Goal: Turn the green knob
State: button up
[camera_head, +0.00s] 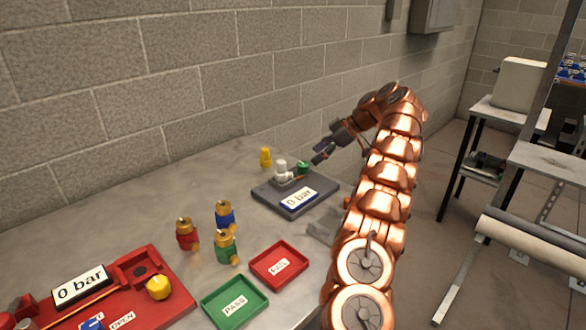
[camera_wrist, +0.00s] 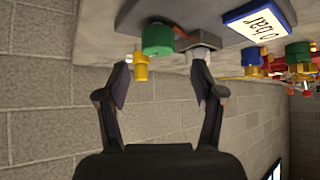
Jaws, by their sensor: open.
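The green knob (camera_head: 303,167) sits at the back right of a dark grey base, next to a white fitting (camera_head: 281,172). In the wrist view, the green knob (camera_wrist: 157,38) is a short cylinder at the top, beyond the fingertips. My gripper (camera_head: 321,153) is just above and beside the knob in the head view. The wrist view shows my gripper (camera_wrist: 160,66) open and empty, with its two fingers apart on either side below the knob. I see no contact with the knob.
The base has a "0 bar" display (camera_head: 298,198). A yellow piece (camera_head: 265,157) stands behind it, near the block wall. Several brass-topped valves, a green PASS tray (camera_head: 236,302), a red tray (camera_head: 279,265) and a red test unit (camera_head: 150,310) occupy the near table.

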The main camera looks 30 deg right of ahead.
aim_at(304, 164)
jog(key=shift+p+x, duration=0.35)
jog(key=shift+x, duration=2.8)
